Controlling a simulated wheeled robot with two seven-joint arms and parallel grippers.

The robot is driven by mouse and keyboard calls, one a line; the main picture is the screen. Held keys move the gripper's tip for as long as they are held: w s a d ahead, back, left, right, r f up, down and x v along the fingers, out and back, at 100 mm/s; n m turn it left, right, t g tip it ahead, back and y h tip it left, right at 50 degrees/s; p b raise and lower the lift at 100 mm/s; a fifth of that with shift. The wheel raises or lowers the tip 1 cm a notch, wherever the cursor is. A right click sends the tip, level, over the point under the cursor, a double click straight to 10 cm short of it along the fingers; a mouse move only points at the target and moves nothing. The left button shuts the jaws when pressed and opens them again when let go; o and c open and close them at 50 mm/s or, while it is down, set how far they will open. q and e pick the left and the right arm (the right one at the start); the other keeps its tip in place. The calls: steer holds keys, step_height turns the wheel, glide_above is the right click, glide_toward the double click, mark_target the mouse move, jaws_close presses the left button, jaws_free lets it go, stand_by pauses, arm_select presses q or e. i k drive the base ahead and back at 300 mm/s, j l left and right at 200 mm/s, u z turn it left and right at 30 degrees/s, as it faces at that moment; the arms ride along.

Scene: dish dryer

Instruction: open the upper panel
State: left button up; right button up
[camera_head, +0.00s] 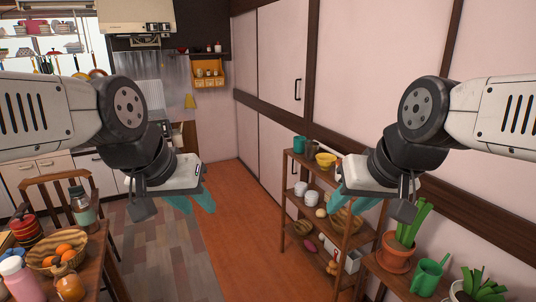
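No dish dryer is recognisable from here. A tall pale pink wall panel (282,60) stands ahead, with an upright dark handle (297,90) near its right edge; its upper section looks shut. I cannot tell whether this is the upper panel of the task. My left gripper (191,203) hangs left of centre, its teal fingers apart and empty. My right gripper (350,204) hangs right of centre, its teal fingers also apart with nothing visible between them, in front of the shelf in the picture. Both are well short of the panel.
A wooden shelf (318,158) with pots and bowls stands along the right wall. Potted plants (397,252) are at lower right. A table at lower left bears a fruit basket (57,256) and bottles. The orange floor strip (240,215) between is clear. Kitchen counters are behind.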

mark_target(283, 26)
steer(key=i+u, duration=0.25)
steer(key=i, duration=0.45)
steer(key=i+u, duration=0.3)
steer(key=i, duration=0.4)
steer(key=i+j+z, duration=0.1)
steer(key=i+z, duration=0.2)
steer(key=i, duration=0.25)
steer(key=i+j+z, duration=0.25)
steer(key=i, duration=0.3)
steer(key=i+j+z, duration=0.1)
steer(key=i+z, duration=0.35)
steer(key=i+j+z, duration=0.25)
steer(key=z, duration=0.2)
steer(key=i+j, duration=0.05)
steer(key=i, duration=0.05)
